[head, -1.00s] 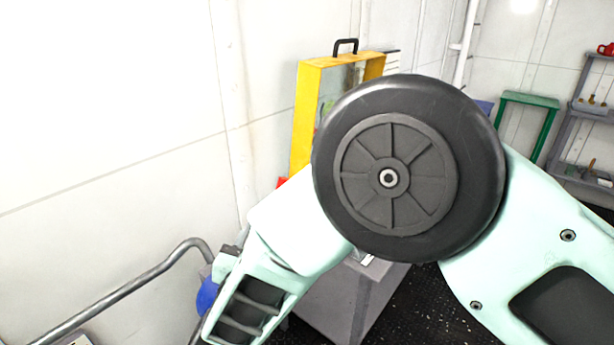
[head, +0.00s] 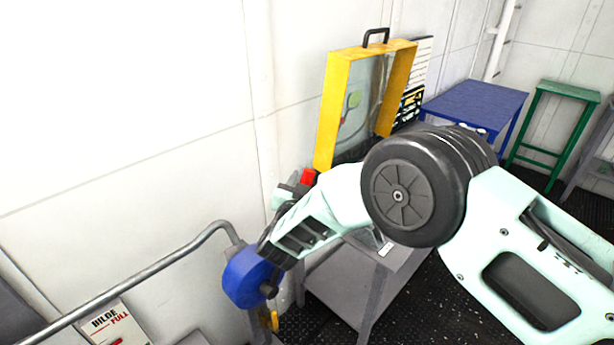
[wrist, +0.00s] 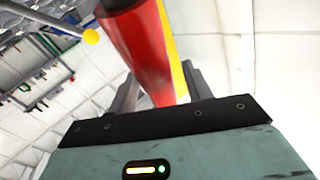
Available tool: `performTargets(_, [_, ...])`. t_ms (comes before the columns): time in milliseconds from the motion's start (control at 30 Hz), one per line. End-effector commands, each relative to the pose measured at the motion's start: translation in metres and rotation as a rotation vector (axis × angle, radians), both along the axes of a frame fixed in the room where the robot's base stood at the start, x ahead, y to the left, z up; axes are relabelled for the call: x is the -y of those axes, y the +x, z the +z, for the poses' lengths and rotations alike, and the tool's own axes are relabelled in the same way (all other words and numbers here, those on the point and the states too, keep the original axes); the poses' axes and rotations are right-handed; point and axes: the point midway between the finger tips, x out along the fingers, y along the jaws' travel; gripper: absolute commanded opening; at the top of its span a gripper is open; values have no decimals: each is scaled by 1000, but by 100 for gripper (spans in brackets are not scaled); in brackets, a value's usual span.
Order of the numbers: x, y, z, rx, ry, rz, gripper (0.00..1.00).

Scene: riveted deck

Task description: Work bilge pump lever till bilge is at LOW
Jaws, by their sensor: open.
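In the head view, a white bilge gauge board (head: 112,324) at the bottom left reads BILGE and FULL, with a red mark at the cut-off lower edge. My gripper (wrist: 160,78) shows in the wrist view with its two grey fingers apart. A red bar (wrist: 143,50) with a yellow edge runs between them in the picture; I cannot tell whether they touch it. It looks like a lever grip, but I cannot be sure. In the head view my forearm largely hides the gripper. A blue round housing (head: 245,279) shows below my wrist.
A grey bent tube (head: 150,273) runs along the wall at the left. A yellow-framed case (head: 332,110) stands on a grey table (head: 340,283) behind my arm. A blue table (head: 475,100) and a green stand (head: 538,116) are at the back right.

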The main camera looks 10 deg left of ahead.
Motion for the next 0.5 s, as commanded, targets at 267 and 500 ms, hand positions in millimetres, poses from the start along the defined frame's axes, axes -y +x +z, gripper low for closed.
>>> performTargets(267, [0, 13, 0, 0, 0, 0, 49])
performTargets(500, [0, 13, 0, -1, 0, 0, 36])
